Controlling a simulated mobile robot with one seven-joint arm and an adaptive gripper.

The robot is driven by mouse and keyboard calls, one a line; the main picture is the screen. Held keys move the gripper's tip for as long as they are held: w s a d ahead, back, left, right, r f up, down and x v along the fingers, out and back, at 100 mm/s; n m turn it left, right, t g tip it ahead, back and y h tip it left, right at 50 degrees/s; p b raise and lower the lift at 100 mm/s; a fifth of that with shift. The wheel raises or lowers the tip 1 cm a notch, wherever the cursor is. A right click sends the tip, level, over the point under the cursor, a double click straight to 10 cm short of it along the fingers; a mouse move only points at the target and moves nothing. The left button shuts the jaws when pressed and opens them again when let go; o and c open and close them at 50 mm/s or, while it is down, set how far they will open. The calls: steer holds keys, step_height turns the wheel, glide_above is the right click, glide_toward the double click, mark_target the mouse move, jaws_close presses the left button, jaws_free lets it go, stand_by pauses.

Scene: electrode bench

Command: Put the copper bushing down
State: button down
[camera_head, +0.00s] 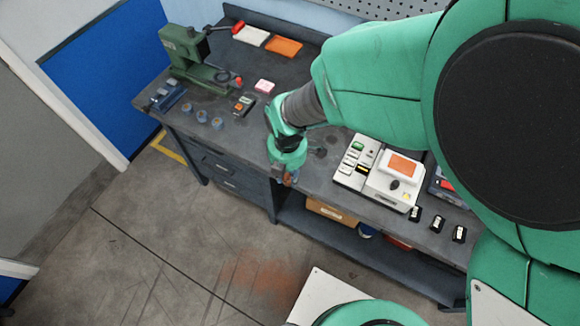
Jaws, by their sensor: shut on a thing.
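My gripper (289,177) hangs at the front edge of the dark workbench (250,128), at the middle of the picture, with my green arm reaching in from the right. A small copper-coloured piece, which looks like the copper bushing (291,178), shows at its fingertips. The gripper is shut on it. The fingers are small and partly hidden by my wrist. I cannot tell how high the piece is above the bench top or whether it is over the edge.
A green press (190,55) stands at the back left, with several small blue parts (201,115) before it. A pink block (264,86) lies mid-bench. A white device with an orange screen (402,165) stands to the right, near several small black items (438,222). Bare bench lies left of my gripper.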

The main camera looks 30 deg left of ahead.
stand_by(0.3)
step_height(320, 180, up, 10)
steer(key=w+a+r+p, duration=0.1)
steer(key=w+a+r, duration=0.15)
steer(key=w, duration=0.45)
steer(key=w+a+r+p, duration=0.1)
steer(key=w+a+p, duration=0.15)
steer(key=w, duration=0.45)
steer(key=w+d+f+n+p, duration=0.1)
steer(key=w+d+p, duration=0.15)
steer(key=w, duration=1.55)
steer(key=w+d+f+p, duration=0.1)
steer(key=w+f+p, duration=0.15)
steer(key=w, duration=1.65)
steer(key=shift+d+f, duration=0.15)
steer(key=shift+f, duration=0.95)
steer(key=shift+d+f, duration=0.15)
steer(key=shift+f, duration=0.9)
steer(key=shift+f, duration=3.1)
